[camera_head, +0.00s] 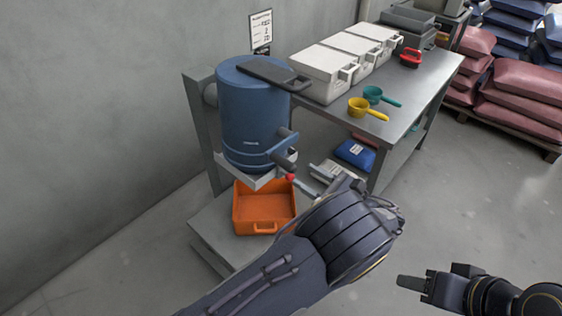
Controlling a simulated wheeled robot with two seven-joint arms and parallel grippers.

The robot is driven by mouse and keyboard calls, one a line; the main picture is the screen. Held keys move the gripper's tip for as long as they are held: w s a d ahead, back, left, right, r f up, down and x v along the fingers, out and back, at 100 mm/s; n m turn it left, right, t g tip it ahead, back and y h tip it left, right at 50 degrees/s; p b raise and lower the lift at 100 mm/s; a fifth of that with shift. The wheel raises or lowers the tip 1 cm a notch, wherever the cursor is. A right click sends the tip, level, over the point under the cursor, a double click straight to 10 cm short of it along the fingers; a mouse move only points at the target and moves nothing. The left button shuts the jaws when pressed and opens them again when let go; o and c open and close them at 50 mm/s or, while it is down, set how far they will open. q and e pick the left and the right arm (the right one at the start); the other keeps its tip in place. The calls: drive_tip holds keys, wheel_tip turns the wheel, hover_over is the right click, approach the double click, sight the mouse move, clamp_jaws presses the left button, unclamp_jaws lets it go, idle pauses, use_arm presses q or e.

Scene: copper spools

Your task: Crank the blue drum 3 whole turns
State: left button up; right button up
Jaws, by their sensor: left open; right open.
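The blue drum (250,120) stands upright in a grey metal frame at the left end of the bench. A flat dark bar (272,73) lies across its top. Dark stubs (284,156) stick out at its lower right side, and I cannot tell which part is the crank. A small red knob (291,177) shows below them. My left gripper (318,188) is open just right of the red knob, partly hidden by my wrist; I cannot tell whether it touches anything. My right gripper (425,284) is open and empty over the floor at lower right.
An orange tray (264,226) sits below the drum. The bench (408,125) holds white bins (322,72), a yellow scoop (368,109), a teal scoop (380,96) and a red item (410,57). Sacks (520,100) are stacked at right. The floor at right is clear.

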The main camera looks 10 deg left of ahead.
sight(296, 170)
use_arm(q)
drive_tip(key=p+x, duration=0.1)
drive_tip(key=x, duration=0.6)
drive_tip(key=shift+w+a+r, duration=0.1)
drive_tip(key=shift+w+a, duration=0.05)
drive_tip(key=shift+a, duration=0.1)
clamp_jaws()
